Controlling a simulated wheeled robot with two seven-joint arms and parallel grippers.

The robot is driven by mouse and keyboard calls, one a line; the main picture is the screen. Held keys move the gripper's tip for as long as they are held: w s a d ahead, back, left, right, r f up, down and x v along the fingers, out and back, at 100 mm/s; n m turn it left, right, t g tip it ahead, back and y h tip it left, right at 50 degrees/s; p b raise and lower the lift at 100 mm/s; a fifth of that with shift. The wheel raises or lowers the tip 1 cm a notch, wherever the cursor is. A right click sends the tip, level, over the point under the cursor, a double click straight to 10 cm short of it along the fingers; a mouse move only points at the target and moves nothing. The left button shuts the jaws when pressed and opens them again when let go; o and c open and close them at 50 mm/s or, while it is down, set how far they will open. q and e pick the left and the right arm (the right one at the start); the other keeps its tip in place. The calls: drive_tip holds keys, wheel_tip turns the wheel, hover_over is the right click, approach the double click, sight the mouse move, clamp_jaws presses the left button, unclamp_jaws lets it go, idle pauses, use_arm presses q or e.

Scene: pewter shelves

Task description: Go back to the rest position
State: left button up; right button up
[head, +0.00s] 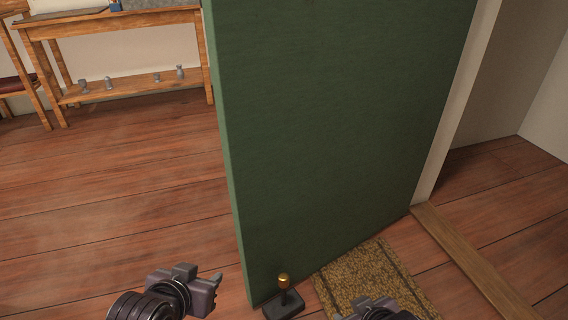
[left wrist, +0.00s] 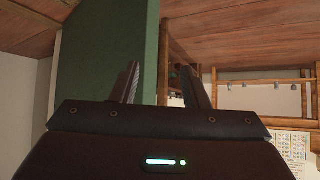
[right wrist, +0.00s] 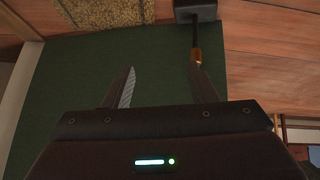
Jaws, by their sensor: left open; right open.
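My left gripper (head: 203,280) is low in the head view, left of a green door panel. In the left wrist view its two fingers (left wrist: 164,82) stand apart with nothing between them. My right gripper (head: 380,308) is at the bottom edge of the head view, partly cut off, in front of a brown mat. In the right wrist view its fingers (right wrist: 165,84) are apart and empty, with the green panel behind them.
The tall green door panel (head: 340,130) stands in the middle. At its foot are a dark-based stand with a gold knob (head: 284,280) and the mat (head: 372,272). A wooden strip (head: 470,258) crosses the floor at right. A wooden table (head: 120,22) stands back left; floor before it is clear.

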use_arm(q)
drive_tip(key=s+a+f+g+y+p, duration=0.15)
drive_tip(key=s+f+g+p, duration=0.4)
drive_tip(key=p, duration=0.65)
drive_tip(key=s+a+f+g+p, duration=0.2)
drive_tip(key=s+f+p, duration=0.5)
drive_tip(key=p, duration=0.6)
drive_tip(key=s+a+p, duration=0.1)
drive_tip(key=s+p, duration=0.8)
drive_tip(key=p, duration=0.1)
drive_tip(key=s+a+r+g+p, duration=0.1)
drive_tip(key=s+a+p, duration=0.1)
drive_tip(key=s+p, duration=0.8)
drive_tip(key=shift+a+r+p, duration=0.25)
drive_tip(key=shift+a+p, duration=0.05)
drive_tip(key=shift+p, duration=0.1)
use_arm(e)
drive_tip(key=s+d+m+g, duration=0.1)
drive_tip(key=s+d+g, duration=0.2)
drive_tip(key=s, duration=1.1)
drive_tip(key=s+d+m+g+h, duration=0.1)
drive_tip(key=s+d+g, duration=0.2)
drive_tip(key=s, duration=1.2)
drive_tip(key=shift+s+d+f+m+h, duration=0.2)
drive_tip(key=shift+d+f+m+h, duration=0.15)
drive_tip(key=shift+d, duration=0.7)
drive_tip(key=shift+r, duration=0.1)
